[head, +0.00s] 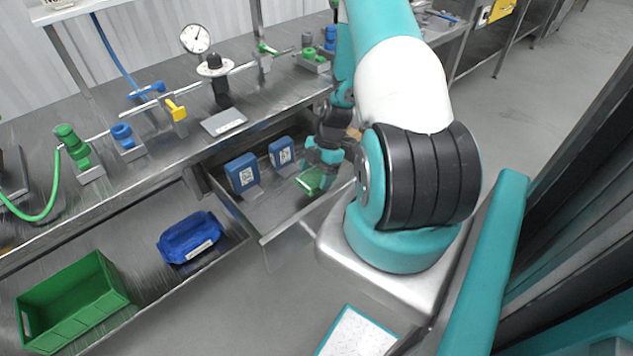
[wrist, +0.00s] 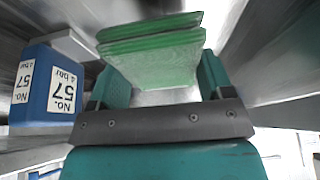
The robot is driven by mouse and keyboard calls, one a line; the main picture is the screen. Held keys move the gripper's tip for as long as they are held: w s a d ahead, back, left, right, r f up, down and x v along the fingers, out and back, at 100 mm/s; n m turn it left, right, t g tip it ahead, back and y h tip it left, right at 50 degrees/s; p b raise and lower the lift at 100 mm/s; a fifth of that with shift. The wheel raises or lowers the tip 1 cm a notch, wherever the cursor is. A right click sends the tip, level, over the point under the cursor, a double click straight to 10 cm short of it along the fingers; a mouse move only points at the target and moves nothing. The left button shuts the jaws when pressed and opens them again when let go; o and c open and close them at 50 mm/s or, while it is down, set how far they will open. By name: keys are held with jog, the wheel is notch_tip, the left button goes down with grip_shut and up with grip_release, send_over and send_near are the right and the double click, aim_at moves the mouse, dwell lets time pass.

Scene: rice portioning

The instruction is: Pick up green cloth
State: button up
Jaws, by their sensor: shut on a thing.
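The green cloth (wrist: 150,58) is a folded stack of layers held between the teal fingers of my gripper (wrist: 160,95) in the wrist view. My gripper is shut on it. In the head view the green cloth (head: 311,181) shows below my gripper (head: 318,166), over the right part of the open metal drawer (head: 262,228). Whether the cloth touches the drawer floor cannot be told.
Two blue blocks with white labels (head: 242,172) (head: 281,152) stand in the drawer left of my gripper. The bench above holds a gauge (head: 195,38), valves and pipes. A green crate (head: 70,305) and a blue bin (head: 188,238) sit on the lower shelf at left.

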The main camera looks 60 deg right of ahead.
aim_at(316, 175)
notch_tip(316, 175, up, 16)
jog(key=b, duration=0.1)
jog(key=shift+r, duration=0.25)
